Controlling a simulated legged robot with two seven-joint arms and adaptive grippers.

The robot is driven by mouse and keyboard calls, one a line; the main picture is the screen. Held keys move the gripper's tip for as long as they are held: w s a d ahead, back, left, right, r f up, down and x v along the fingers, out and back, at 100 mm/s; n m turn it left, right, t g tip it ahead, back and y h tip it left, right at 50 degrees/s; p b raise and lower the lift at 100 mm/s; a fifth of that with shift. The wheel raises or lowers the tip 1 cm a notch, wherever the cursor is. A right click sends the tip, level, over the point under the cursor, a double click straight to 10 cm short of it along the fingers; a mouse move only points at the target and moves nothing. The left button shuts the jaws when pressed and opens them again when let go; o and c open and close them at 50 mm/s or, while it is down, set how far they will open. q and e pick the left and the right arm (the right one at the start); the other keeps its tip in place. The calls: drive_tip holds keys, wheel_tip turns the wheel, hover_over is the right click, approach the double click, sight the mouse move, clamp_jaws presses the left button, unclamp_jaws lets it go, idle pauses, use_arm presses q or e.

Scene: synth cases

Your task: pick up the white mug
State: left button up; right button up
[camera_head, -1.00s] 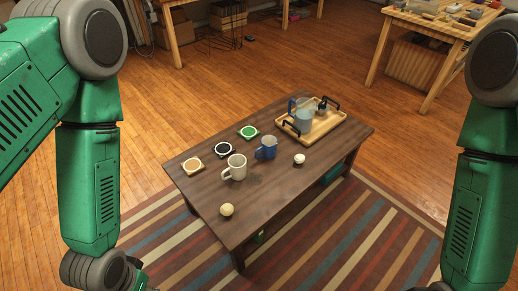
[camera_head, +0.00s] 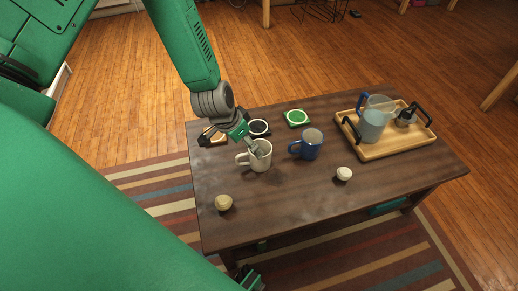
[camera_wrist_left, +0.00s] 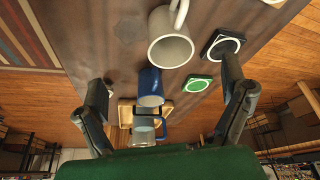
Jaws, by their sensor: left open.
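The white mug (camera_head: 261,161) stands upright on the dark wooden table (camera_head: 290,205), its handle to the left in the head view. My left gripper (camera_head: 231,146) is open just above and behind it. One finger overlaps the mug's mouth in that view; I cannot tell whether they touch. In the left wrist view the white mug (camera_wrist_left: 172,50) shows its open mouth, above the gap between the spread fingers of my left gripper (camera_wrist_left: 166,76), which hold nothing. A small dark part at the head view's bottom edge may belong to my right gripper (camera_head: 250,282).
A blue mug (camera_head: 308,145) stands right of the white mug. A cream ball (camera_head: 223,203) and a small white object (camera_head: 344,174) lie in front. A wooden tray (camera_head: 388,149) holds a pitcher (camera_head: 373,122).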

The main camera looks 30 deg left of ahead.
sight(253, 158)
use_arm(q)
drive_tip(key=b+x, duration=0.2)
drive_tip(key=x, duration=0.3)
drive_tip(key=w+b+x, duration=0.1)
drive_tip(key=b+x, duration=0.1)
drive_tip(key=x, duration=0.2)
drive_tip(key=w+a+b+x, duration=0.1)
drive_tip(key=b+x, duration=0.1)
drive_tip(key=x, duration=0.3)
drive_tip(key=shift+w, duration=0.1)
drive_tip(key=shift+d+r, duration=0.1)
use_arm(e)
wheel_tip(253, 158, down, 6)
drive_tip(key=shift+a+f, duration=0.25)
use_arm(q)
drive_tip(key=c, duration=1.4)
use_arm(e)
drive_tip(key=shift+d, duration=0.1)
